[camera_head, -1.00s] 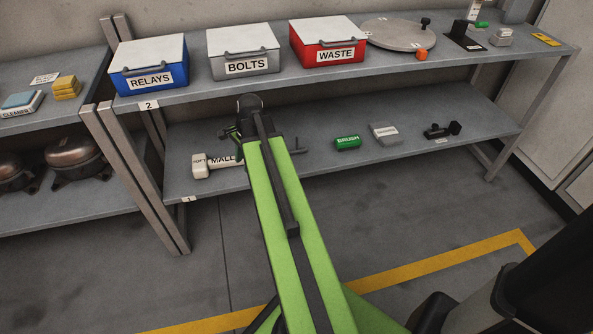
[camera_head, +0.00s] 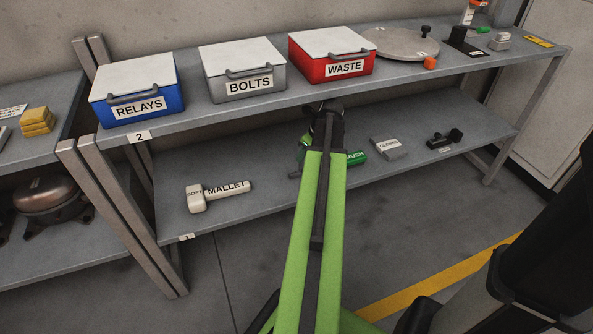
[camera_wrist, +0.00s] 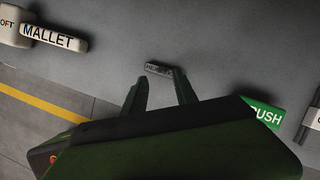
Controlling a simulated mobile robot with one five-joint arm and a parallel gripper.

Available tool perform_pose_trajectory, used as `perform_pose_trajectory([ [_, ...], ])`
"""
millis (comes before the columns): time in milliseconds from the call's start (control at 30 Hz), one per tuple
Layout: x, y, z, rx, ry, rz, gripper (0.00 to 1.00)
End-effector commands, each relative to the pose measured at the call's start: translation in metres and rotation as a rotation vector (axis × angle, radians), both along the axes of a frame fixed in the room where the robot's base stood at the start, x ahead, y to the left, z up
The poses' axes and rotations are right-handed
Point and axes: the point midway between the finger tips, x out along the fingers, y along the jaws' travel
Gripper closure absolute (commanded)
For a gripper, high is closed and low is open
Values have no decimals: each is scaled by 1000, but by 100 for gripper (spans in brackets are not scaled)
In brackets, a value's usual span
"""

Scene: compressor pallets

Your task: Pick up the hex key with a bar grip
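The hex key (camera_wrist: 158,69) shows in the wrist view as a small dark grey bar with a light label, lying on the grey shelf. My gripper (camera_wrist: 160,82) has its two dark fingers apart with nothing between them. The bar lies just beyond the fingertips, across the gap between them. I cannot tell how high the fingertips are above the shelf. In the head view my gripper (camera_head: 305,150) is over the lower shelf, and my arm hides most or all of the hex key.
On the lower shelf (camera_head: 250,218), a white mallet (camera_head: 215,194) lies to the left. A green brush block (camera_head: 356,158), a grey labelled block (camera_head: 386,148) and a black fixture (camera_head: 445,139) lie to the right. The upper shelf (camera_head: 210,118) hangs above with lidded boxes.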

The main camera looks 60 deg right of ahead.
Motion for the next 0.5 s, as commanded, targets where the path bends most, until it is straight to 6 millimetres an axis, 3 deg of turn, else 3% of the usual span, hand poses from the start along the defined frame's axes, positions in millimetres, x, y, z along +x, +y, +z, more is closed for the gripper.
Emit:
perform_pose_trajectory([
  [200,5,-3,-24,0,0,-2,65],
  [367,5,-4,-25,0,0,-4,65],
  [500,9,-6,-44,0,0,-4,65],
])
